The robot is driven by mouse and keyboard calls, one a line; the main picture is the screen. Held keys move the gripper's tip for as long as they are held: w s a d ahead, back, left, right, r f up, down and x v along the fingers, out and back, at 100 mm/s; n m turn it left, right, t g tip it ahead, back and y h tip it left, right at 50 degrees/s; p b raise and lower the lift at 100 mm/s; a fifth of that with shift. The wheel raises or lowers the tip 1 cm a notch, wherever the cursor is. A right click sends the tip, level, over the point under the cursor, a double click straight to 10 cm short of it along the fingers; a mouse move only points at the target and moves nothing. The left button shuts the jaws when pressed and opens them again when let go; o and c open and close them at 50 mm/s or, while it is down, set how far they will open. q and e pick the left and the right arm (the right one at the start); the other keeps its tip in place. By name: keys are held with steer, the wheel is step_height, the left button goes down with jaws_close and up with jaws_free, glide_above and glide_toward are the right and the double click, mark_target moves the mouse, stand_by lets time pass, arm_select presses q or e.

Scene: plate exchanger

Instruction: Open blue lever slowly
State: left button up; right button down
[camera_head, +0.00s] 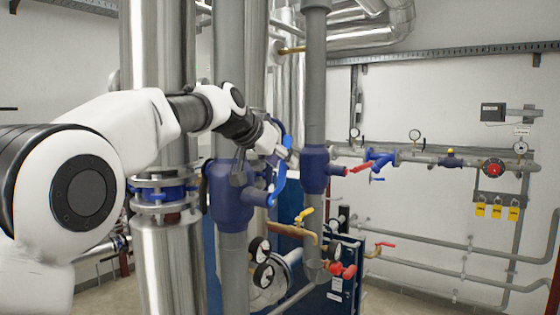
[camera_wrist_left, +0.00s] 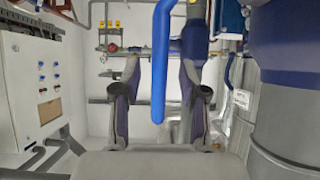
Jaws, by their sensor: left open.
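The blue lever (camera_head: 280,180) sits on the right side of the dark blue valve body (camera_head: 232,195) on a grey vertical pipe in the head view. It is a long, curved handle standing roughly upright. My left gripper (camera_head: 283,152) is at the upper part of the lever and partly hides it. In the left wrist view the lever (camera_wrist_left: 160,60) hangs down the middle of the picture, between the two spread fingers of my left gripper (camera_wrist_left: 160,75). Gaps show on both sides of the lever. The fingers look open and not clamped on it. My right gripper is not in view.
A second blue valve with a red-tipped lever (camera_head: 357,169) is on the pipe to the right. A yellow-handled valve (camera_head: 304,214) and gauges (camera_head: 261,262) sit below. A thick silver pipe (camera_head: 160,80) stands behind my left arm. A control cabinet (camera_wrist_left: 35,90) is left in the wrist view.

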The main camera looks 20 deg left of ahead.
arm_select(q)
steer(key=shift+s+a+r, duration=0.1)
steer(key=shift+s+r, duration=0.1)
steer(key=shift+r, duration=0.1)
steer(key=v, duration=1.1)
steer(key=shift+s, duration=0.2)
